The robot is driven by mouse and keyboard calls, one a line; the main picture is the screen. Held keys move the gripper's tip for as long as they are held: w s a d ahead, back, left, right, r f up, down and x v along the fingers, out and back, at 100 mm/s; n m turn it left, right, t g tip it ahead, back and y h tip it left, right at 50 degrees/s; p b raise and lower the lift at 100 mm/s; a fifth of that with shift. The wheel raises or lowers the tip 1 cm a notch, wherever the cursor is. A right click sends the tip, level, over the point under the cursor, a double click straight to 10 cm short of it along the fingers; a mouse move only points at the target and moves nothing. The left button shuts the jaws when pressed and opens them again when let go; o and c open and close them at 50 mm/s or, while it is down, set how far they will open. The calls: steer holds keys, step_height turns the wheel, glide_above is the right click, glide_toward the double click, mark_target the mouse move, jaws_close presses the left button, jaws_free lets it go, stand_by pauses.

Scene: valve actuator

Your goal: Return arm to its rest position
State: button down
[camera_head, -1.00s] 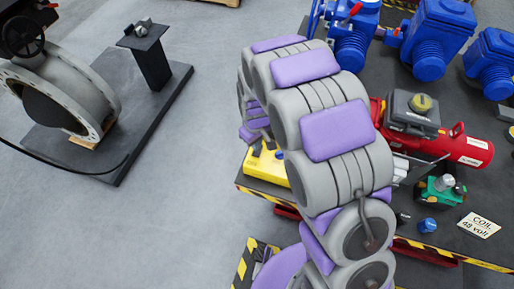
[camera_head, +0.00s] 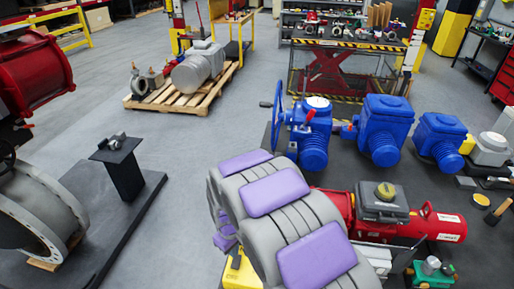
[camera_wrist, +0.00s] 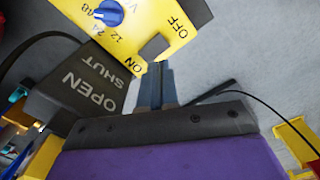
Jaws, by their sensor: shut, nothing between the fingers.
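My arm, grey with purple pads, fills the lower middle of the head view in a bent, folded shape. My gripper is hidden behind the arm there. In the wrist view my gripper (camera_wrist: 156,86) is shut, its two dark fingers together with nothing between them. Its fingertips appear close to the black switch on a yellow control box (camera_wrist: 160,22), between the ON and OFF marks. I cannot tell whether they touch it. The box has a blue dial with numbers. A dark block (camera_wrist: 82,92) marked OPEN and SHUT is to the left of the fingers.
Blue valve actuators (camera_head: 384,130) and a red cylinder (camera_head: 437,224) with a grey-black unit (camera_head: 383,203) stand on the bench at right. A grey flanged pipe (camera_head: 38,215) and black stand (camera_head: 122,168) are at left. A pallet (camera_head: 160,105) is behind. Grey floor is open between.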

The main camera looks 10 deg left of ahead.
steer(key=s+d+r+m+b, duration=0.1)
steer(key=s+d+r+m, duration=0.1)
steer(key=s+d+r, duration=0.3)
steer(key=s+d+r+m+b, duration=0.1)
steer(key=d+r+m, duration=0.15)
steer(key=d, duration=0.45)
steer(key=s+d+r+m+b, duration=0.1)
steer(key=s+d+r, duration=0.25)
steer(key=d, duration=0.25)
steer(key=s+d+r+m+g+b, duration=0.1)
steer(key=s+d, duration=0.3)
steer(key=s, duration=0.4)
steer(key=s+d+r+m, duration=0.3)
steer(key=s+d+m, duration=0.1)
steer(key=s, duration=0.5)
steer(key=shift+d+r+g+b, duration=0.15)
steer(key=shift+d+g+b, duration=0.25)
steer(key=shift+s+m, duration=0.1)
steer(key=shift+m, duration=0.15)
